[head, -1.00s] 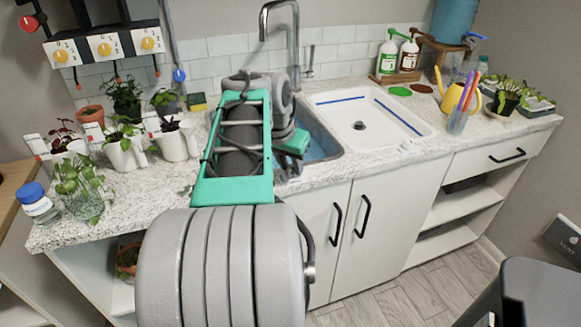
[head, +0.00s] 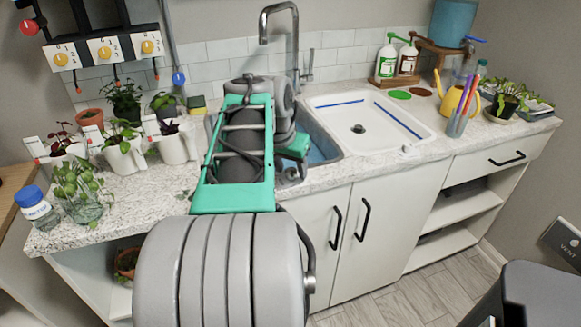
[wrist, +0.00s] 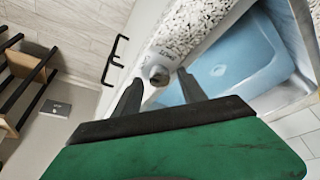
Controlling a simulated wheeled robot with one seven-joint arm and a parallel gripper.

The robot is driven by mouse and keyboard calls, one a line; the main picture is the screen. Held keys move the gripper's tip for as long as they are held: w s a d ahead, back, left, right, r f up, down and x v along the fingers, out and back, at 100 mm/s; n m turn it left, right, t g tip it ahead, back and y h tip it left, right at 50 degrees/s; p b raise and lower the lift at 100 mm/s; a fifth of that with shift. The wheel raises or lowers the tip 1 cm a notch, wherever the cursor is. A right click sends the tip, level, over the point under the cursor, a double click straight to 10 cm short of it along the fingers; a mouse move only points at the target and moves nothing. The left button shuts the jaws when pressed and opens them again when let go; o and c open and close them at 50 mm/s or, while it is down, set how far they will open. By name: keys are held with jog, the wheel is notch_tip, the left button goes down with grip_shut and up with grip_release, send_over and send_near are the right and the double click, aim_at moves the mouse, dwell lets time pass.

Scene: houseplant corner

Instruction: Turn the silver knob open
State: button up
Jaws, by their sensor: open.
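The silver knob (wrist: 159,76) is a small round metal knob in the wrist view. It sits on a pale panel beside the speckled counter edge, close to the blue sink basin. Small dark lettering next to it is too small to read. My gripper (wrist: 158,78) is open, its two dark fingers spread, and the knob shows between and just beyond the fingertips. I cannot tell whether either finger touches it. In the head view my arm hides most of the gripper and I cannot make out the knob clearly.
The sink (head: 322,150) with a tall faucet (head: 294,45) lies beyond my arm. A white drain tray (head: 385,108) is to its right. Potted plants and a blue-capped bottle (head: 37,210) crowd the left counter. Black handles (head: 362,220) stick out from the cabinet doors below.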

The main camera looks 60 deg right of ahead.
jog(key=p+v, duration=0.1)
jog(key=v, duration=0.7)
jog(key=shift+p, duration=0.4)
